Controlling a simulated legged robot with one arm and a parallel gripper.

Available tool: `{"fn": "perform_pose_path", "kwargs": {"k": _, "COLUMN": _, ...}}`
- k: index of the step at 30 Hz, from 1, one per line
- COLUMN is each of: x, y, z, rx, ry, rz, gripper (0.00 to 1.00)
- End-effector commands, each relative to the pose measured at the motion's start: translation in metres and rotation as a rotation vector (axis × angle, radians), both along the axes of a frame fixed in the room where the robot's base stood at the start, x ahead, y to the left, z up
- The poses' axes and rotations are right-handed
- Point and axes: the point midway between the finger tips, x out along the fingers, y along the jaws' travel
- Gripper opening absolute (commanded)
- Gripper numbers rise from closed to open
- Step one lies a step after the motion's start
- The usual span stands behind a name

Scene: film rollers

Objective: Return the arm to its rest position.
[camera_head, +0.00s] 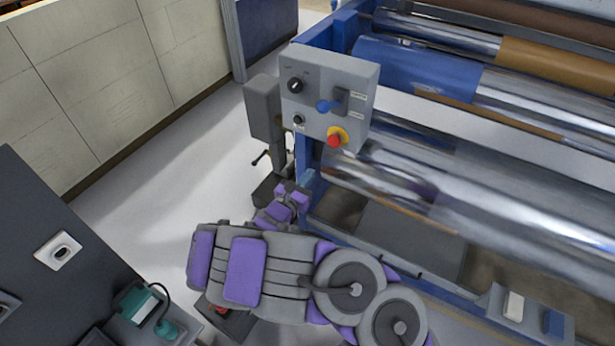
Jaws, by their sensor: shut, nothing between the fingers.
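My arm, grey with purple panels, crosses the lower middle of the head view, with two round joints at its right. My gripper (287,203) appears as the small grey and purple end beyond the arm's bulk, below the machine's control box (318,88). It looks shut, and I see nothing held in it. Its fingertips are small and partly hidden, so their exact shape is hard to tell. The control box has black knobs, a blue knob (324,106) and a red button (335,139) on a yellow ring. The gripper is apart from these controls.
A blue-framed machine with shiny rollers (480,205) fills the right side. A dark cabinet (45,215) with a teal device (137,303) stands at lower left. A pale panelled wall (90,80) is at upper left. Light floor (165,190) lies open between them.

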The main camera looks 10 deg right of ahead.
Motion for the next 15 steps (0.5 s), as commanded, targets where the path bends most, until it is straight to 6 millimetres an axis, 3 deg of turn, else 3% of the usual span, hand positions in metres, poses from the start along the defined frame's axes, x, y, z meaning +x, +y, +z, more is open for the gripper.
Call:
{"fn": "perform_pose_path", "kwargs": {"k": 10, "x": 0.0, "y": -0.004, "z": 0.004, "rx": 0.005, "ry": -0.007, "rz": -0.008, "gripper": 0.0}}
{"fn": "perform_pose_path", "kwargs": {"k": 13, "x": -0.001, "y": -0.023, "z": 0.022, "rx": 0.025, "ry": -0.043, "rz": -0.06, "gripper": 0.0}}
{"fn": "perform_pose_path", "kwargs": {"k": 15, "x": -0.005, "y": -0.047, "z": 0.044, "rx": 0.053, "ry": -0.09, "rz": -0.132, "gripper": 0.0}}
